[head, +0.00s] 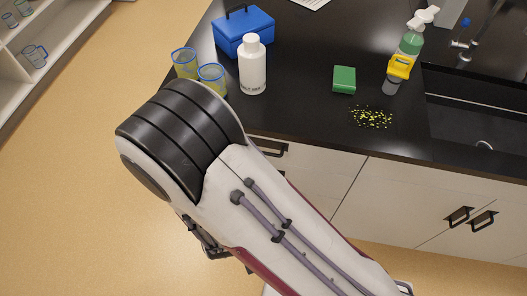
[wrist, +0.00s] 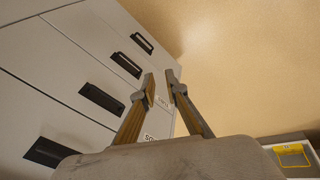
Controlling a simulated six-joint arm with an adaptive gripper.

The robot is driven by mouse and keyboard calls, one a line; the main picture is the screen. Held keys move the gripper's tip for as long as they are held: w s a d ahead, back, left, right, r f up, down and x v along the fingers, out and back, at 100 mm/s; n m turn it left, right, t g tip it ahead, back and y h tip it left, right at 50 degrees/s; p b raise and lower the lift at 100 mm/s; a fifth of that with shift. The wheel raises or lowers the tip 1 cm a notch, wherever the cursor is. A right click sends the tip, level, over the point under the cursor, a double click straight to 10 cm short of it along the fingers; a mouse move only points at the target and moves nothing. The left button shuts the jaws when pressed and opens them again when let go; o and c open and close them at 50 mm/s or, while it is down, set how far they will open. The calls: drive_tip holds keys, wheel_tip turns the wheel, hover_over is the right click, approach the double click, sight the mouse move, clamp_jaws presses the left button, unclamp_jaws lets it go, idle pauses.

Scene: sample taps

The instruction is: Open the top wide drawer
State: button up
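The cabinet front shows in the wrist view as pale panels with several black handles in a slanting row, among them one handle (wrist: 102,97) near the middle left and a farther one (wrist: 142,43). I cannot tell which panel is the top wide drawer. In the head view a black handle (head: 272,148) shows just under the counter edge, partly hidden by my arm. My gripper (wrist: 160,77) is open and empty, its two fingertips apart in front of the cabinet face, right of the handles and touching none. The panels I see look closed. In the head view my arm mostly hides my gripper.
On the black counter (head: 310,118) stand a blue box (head: 243,30), a white bottle (head: 252,68), yellow-filled beakers (head: 211,77), a green block (head: 344,79) and a spray bottle (head: 411,42). Yellow bits (head: 372,117) lie near its edge. The floor (head: 60,180) at left is clear.

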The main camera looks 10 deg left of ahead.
drive_tip(key=w+d+f+n+t, duration=0.2)
drive_tip(key=w+t, duration=0.1)
drive_tip(key=w, duration=0.1)
drive_tip(key=n+t, duration=0.5)
drive_tip(key=t, duration=0.4)
approach(263, 153)
drive_tip(key=w, duration=0.2)
drive_tip(key=shift+w+a+f+h, duration=0.15)
drive_tip(key=shift+w+f+h, duration=0.05)
drive_tip(key=shift+f+h, duration=0.1)
drive_tip(key=shift+w, duration=0.2)
drive_tip(key=shift+w+f, duration=0.25)
drive_tip(key=shift+w, duration=0.95)
drive_tip(key=shift+w+f, duration=0.3)
drive_tip(key=shift+w, duration=0.9)
drive_tip(key=shift+w+f, duration=0.25)
drive_tip(key=shift+w, duration=0.95)
